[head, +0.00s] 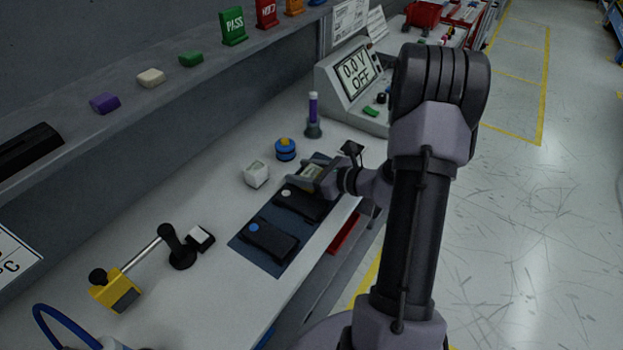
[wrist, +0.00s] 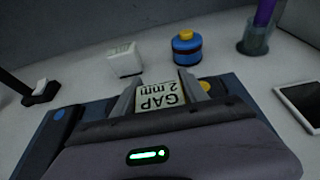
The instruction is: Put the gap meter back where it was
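The gap meter (wrist: 160,97) is a small pale block whose face reads "GAP 2 mm". It sits between the two fingers of my gripper (wrist: 158,92), and both fingers appear to touch its sides. In the head view, the gap meter (head: 312,171) shows in my gripper (head: 313,175) at the far part of a dark blue mat (head: 243,242). I cannot tell whether its underside rests on something or hangs clear, as the gripper body hides it.
Dark modules (head: 271,241) with coloured dots lie on the mat. A white cube (head: 256,174), a blue and yellow round piece (head: 285,150) and a purple-topped holder (head: 313,117) stand behind. A display console (head: 352,85) is at the far end.

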